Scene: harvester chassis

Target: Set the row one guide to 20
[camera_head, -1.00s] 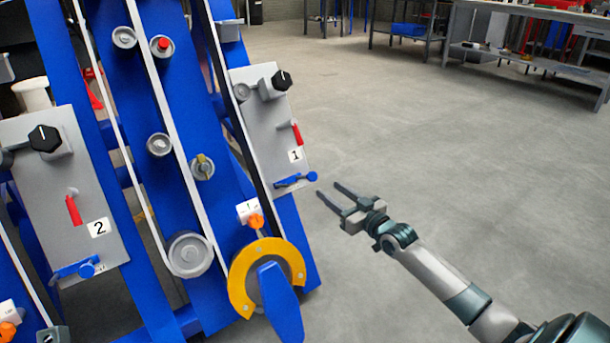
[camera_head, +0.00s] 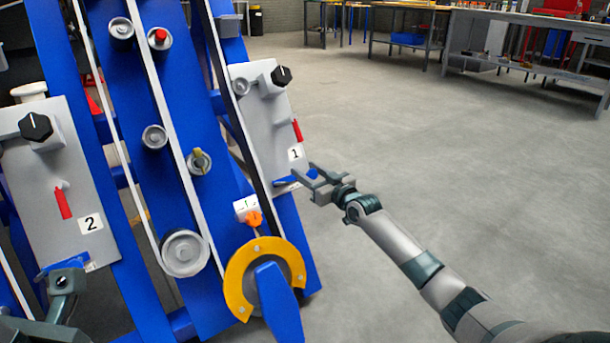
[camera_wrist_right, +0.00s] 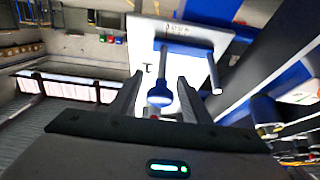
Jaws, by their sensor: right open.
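The row one panel (camera_head: 262,125) is a grey plate with a "1" label (camera_head: 295,153), on the right side of the blue chassis. The row one guide (camera_head: 283,182) is a blue slider with a round knob, low on this panel. My right gripper (camera_head: 304,173) is open at the guide, its fingers pointing left and partly covering it. In the right wrist view, the guide's blue knob (camera_wrist_right: 160,94) shows between the open fingers, with a gap on each side. The scale marks (camera_wrist_right: 177,28) are too small to read.
A black dial (camera_head: 282,76) and a red lever (camera_head: 297,130) stand out from the row one panel. The row two panel (camera_head: 75,190) is at left, with part of my left arm before it. A yellow ring (camera_head: 240,270) is below. Open floor lies right.

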